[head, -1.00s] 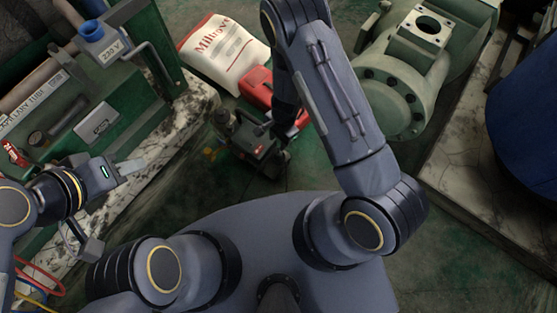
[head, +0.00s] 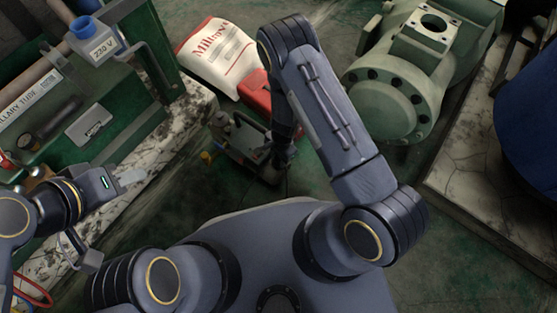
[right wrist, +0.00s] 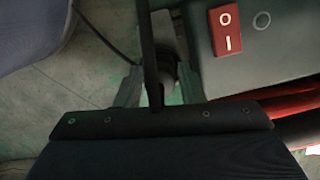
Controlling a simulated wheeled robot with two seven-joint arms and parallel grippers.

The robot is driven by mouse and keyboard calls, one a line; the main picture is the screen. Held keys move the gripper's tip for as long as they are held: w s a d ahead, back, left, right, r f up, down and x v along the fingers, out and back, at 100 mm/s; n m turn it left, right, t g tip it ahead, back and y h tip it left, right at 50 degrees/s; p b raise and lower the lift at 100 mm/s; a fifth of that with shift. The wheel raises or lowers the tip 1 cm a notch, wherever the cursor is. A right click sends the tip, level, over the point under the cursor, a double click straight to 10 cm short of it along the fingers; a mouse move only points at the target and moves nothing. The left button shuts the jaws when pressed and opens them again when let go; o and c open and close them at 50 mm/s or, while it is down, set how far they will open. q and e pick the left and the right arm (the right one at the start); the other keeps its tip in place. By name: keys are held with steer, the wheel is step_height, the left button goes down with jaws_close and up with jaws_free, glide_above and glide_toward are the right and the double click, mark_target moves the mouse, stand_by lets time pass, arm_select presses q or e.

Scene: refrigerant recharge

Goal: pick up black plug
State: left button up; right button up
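In the right wrist view, the two fingers of my right gripper (right wrist: 158,88) stand apart, with a dark upright rod-like piece (right wrist: 149,45) and a dark rounded piece (right wrist: 168,68) between them. The rounded piece may be the black plug; the dim picture does not make this sure. I see no clear grip on it. In the head view, my right gripper is mostly hidden behind my forearm, beside the dark pump unit (head: 243,150). My left gripper (head: 132,177) is above the pale stained ledge at left; its finger gap cannot be made out.
A red rocker switch (right wrist: 227,29) on a grey housing is close right of my right gripper. A thin black cord (right wrist: 103,35) runs at left. A white and red sack (head: 222,58) and a green compressor (head: 400,90) are nearby. A green case (head: 85,150) is at left.

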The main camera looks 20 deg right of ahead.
steer(key=c, duration=0.5)
